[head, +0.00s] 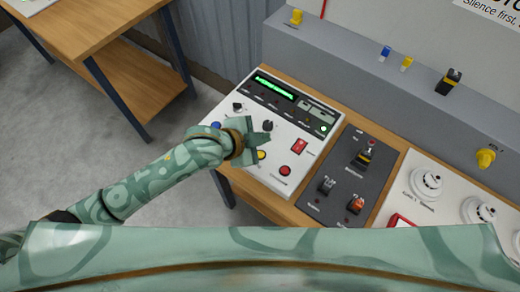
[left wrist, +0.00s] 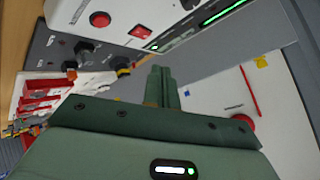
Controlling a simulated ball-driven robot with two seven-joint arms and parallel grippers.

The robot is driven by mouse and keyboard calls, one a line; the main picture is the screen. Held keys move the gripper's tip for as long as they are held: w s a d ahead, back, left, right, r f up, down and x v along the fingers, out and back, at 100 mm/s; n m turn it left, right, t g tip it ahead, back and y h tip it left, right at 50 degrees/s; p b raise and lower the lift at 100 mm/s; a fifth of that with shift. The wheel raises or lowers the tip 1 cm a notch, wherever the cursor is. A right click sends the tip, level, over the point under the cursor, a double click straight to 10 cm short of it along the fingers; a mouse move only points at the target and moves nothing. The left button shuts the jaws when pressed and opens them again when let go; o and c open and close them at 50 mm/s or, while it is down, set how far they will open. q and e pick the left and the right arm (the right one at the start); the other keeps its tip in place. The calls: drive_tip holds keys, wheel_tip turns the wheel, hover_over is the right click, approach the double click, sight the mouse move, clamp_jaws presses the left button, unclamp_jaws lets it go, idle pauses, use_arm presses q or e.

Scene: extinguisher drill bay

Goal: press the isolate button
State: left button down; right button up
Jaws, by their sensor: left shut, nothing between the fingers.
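A white control panel (head: 233,175) lies on the wooden bench. The labels are too small to read, so I cannot tell which is the isolate button. My left gripper (head: 266,139) is over the middle of this panel, close to the yellow button. In the left wrist view its fingers (left wrist: 161,75) are together and empty. My right gripper is out of view.
Black knobs (head: 267,126) and a green-lit display (head: 275,87) are on the same panel. A dark panel (head: 333,208) with switches stands to the right, then a white panel with round detectors (head: 427,181). A grey ledge (head: 335,72) runs behind. Another wooden table (head: 90,30) is at the upper left.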

sight(260, 155)
use_arm(q)
drive_tip(key=w+m+g, duration=0.1)
drive_tip(key=w+a+m+g, duration=0.1)
drive_tip(key=shift+a+f+m, duration=0.25)
drive_tip(key=shift+f+m, duration=0.1)
drive_tip(key=shift+m, duration=0.05)
drive_tip(key=shift+f, duration=0.1)
wheel_tip(260, 155, down, 8)
drive_tip(key=b, duration=0.7)
drive_tip(key=shift+b, duration=0.35)
drive_tip(key=shift+f, duration=0.3)
idle(1.2)
drive_tip(key=shift+f, duration=0.4)
